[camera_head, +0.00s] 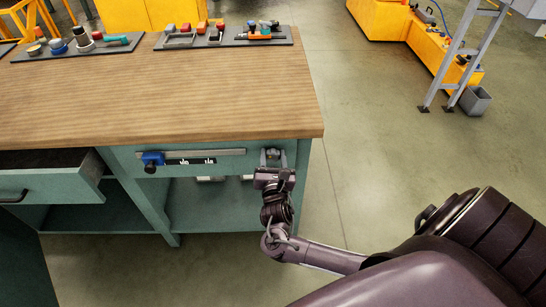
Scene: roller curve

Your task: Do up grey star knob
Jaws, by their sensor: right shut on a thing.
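The grey star knob (271,155) is at the right end of the bench's front panel, in a small grey fitting below the wooden top. My right gripper (273,172) comes up from below and in front and is shut on it. The fingers cover much of the knob, so its shape and how far it is turned cannot be told. A grey rail (205,153) runs along the panel to the left of it, with a blue knob (153,160) at its left end. My left gripper is not in view.
The wooden bench top (170,95) is clear in the middle, with trays of small parts (178,41) along its back. A drawer (60,186) stands open at the left. Open floor (385,130) lies to the right, with yellow equipment (445,50) farther off.

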